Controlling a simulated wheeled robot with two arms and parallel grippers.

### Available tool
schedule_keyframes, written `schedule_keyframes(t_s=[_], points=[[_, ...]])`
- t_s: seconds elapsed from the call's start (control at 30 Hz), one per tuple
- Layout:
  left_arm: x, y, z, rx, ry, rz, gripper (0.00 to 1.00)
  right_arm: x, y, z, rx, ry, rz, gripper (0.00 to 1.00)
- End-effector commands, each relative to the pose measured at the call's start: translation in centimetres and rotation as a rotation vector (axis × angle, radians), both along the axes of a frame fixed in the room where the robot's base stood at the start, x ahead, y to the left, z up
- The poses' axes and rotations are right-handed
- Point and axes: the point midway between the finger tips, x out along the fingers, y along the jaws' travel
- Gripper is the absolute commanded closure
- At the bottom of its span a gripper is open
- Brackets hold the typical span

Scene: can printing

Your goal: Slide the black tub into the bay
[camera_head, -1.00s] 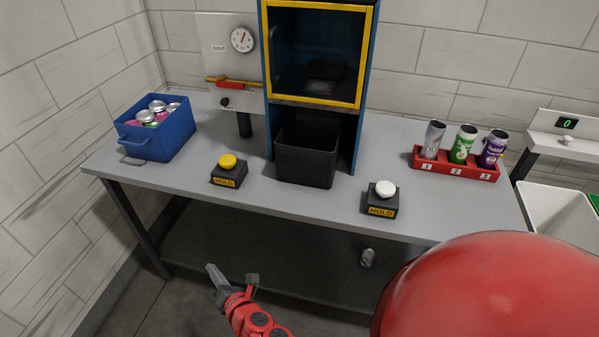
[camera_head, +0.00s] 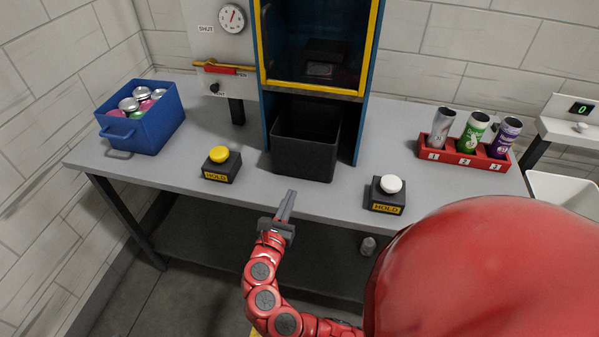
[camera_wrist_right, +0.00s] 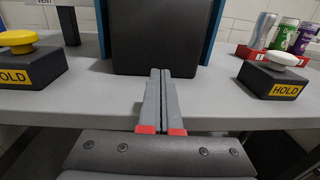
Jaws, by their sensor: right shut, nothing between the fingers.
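The black tub (camera_head: 304,155) stands upright on the grey table at the foot of the blue cabinet (camera_head: 365,125). Its front part sticks out of the bay, the opening below the yellow-framed window; its back is in the cabinet's shadow. My right gripper (camera_head: 291,194) is shut and empty at the table's front edge, just in front of the tub and pointing at it. In the right wrist view the shut fingers (camera_wrist_right: 160,74) reach toward the tub's front face (camera_wrist_right: 160,38); whether they touch it I cannot tell. My left gripper is not in view.
A yellow-topped HOLD button (camera_head: 220,163) stands left of the tub and a white-topped one (camera_head: 387,194) to its right. A blue crate of cans (camera_head: 150,130) is at the left. A red rack (camera_head: 465,156) with three cans is at the right.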

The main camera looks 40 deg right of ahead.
Motion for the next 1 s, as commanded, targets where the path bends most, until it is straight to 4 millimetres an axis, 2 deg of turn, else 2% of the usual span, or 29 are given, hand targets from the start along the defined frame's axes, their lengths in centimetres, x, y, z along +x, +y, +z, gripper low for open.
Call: schedule_keyframes(t_s=[0.03,0.2,0.4,0.6,1.0], points=[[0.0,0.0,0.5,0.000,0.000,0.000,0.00,0.5,-1.2,0.2,0.000,0.003,-0.013,1.00],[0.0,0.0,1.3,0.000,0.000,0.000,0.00,2.7,-4.0,0.3,0.001,0.000,-0.009,1.00],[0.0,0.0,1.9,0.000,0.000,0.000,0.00,4.6,-6.2,0.1,0.001,0.000,-0.003,1.00],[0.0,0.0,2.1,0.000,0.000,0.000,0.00,5.3,-7.1,0.0,0.002,0.001,-0.002,1.00],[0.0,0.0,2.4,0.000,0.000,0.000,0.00,5.5,-7.1,0.0,-0.001,0.003,0.003,1.00]])
